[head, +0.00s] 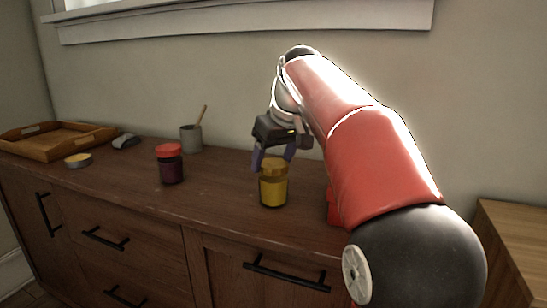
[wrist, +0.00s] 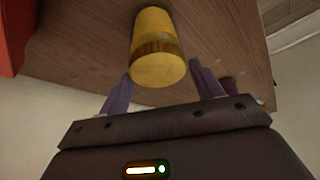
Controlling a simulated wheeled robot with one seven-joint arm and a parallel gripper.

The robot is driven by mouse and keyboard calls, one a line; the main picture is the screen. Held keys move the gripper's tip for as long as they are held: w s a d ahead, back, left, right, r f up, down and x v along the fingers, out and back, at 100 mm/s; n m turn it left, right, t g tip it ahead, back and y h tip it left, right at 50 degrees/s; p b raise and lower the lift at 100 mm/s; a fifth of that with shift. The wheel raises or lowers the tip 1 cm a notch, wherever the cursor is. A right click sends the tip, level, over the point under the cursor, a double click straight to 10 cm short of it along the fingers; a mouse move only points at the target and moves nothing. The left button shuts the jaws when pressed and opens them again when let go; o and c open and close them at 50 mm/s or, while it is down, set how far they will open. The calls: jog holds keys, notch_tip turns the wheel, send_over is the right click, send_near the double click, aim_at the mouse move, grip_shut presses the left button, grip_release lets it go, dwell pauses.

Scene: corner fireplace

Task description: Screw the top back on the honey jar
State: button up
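The honey jar (head: 273,192) stands upright on the wooden cabinet top, with yellow honey inside. A golden-yellow top (head: 273,167) appears to sit on its mouth; whether it is screwed tight cannot be told. The wrist view shows the jar (wrist: 152,22) with the round yellow face of the top (wrist: 159,70) towards me. My gripper (head: 272,162) is just above the jar, its purple fingers spread to either side of the top. In the wrist view my gripper (wrist: 162,78) is open, with no clear contact between fingers and top.
A dark jar with a red lid (head: 170,165) stands to the left. Behind it is a grey cup (head: 191,139) with a wooden stick. Further left are a shallow round yellow tin (head: 78,160), a grey object (head: 126,141) and a wooden tray (head: 52,152). The cabinet's front edge is close to the honey jar.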

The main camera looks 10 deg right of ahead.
jog(key=c, duration=0.6)
jog(key=shift+o, duration=0.2)
jog(key=shift+f, duration=0.1)
jog(key=shift+a+m+h, duration=0.1)
jog(key=shift+m+h, duration=0.2)
jog(key=shift+m, duration=0.4)
jog(key=shift+m+p, duration=0.35)
jog(key=shift+m, duration=0.45)
jog(key=shift+f+h, duration=0.1)
jog(key=shift+h, duration=0.2)
jog(key=shift+m+h+p, duration=0.4)
jog(key=shift+m+p, duration=0.1)
jog(key=shift+m, duration=1)
